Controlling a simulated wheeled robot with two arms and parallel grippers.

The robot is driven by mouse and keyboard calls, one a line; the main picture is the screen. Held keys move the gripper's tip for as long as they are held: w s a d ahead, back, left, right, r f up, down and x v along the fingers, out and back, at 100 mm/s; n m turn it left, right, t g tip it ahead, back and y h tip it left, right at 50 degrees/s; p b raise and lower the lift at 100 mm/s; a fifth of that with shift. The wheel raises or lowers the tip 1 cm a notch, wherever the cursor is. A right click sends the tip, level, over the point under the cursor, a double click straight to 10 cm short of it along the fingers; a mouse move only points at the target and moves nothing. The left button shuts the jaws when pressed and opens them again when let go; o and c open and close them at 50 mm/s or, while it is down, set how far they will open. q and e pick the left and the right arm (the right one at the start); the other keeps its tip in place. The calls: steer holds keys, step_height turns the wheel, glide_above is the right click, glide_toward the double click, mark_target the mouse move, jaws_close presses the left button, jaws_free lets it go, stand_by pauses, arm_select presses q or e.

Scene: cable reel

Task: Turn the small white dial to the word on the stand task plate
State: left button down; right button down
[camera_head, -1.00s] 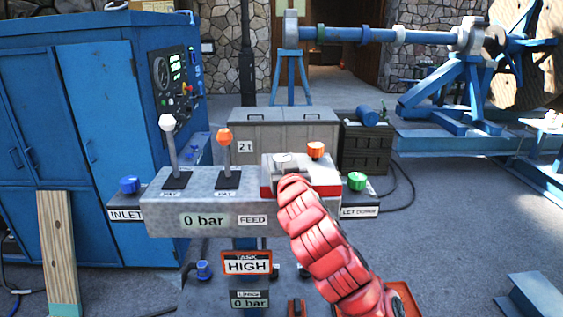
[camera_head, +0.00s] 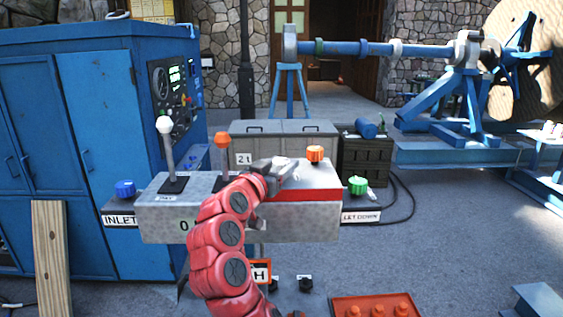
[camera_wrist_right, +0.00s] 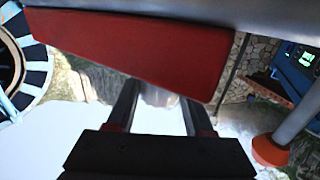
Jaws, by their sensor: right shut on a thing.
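The task plate (camera_head: 261,272) stands below the console, mostly behind my right arm; only its red border and a letter H show now. Earlier it read TASK HIGH. My right gripper (camera_head: 284,170) is at the red and white box (camera_head: 318,181) on the console. In the right wrist view its two dark fingers (camera_wrist_right: 160,98) are shut on a pale, blurred piece, which looks like the small white dial (camera_wrist_right: 160,95). The dial's marks and pointer cannot be read. My left gripper is not in view.
The console carries a white-knobbed lever (camera_head: 165,125) and an orange-knobbed lever (camera_head: 222,141), beside my arm. An orange knob (camera_head: 315,153), a green knob (camera_head: 357,185) and a blue knob (camera_head: 125,188) stand nearby. A blue cabinet (camera_head: 75,130) is at left.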

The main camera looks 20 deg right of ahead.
steer(key=shift+m+g+h+p, duration=0.35)
steer(key=shift+m+g+h, duration=0.25)
steer(key=shift+g, duration=0.1)
steer(key=shift+r+g, duration=0.1)
steer(key=shift+g, duration=0.2)
steer(key=shift+c, duration=1.4)
jaws_free()
steer(key=shift+s+a, duration=0.25)
steer(key=shift+a, duration=0.2)
steer(key=b+v, duration=0.2)
steer(key=v, duration=1.4)
steer(key=shift+f, duration=0.2)
steer(key=shift+s+a, duration=0.15)
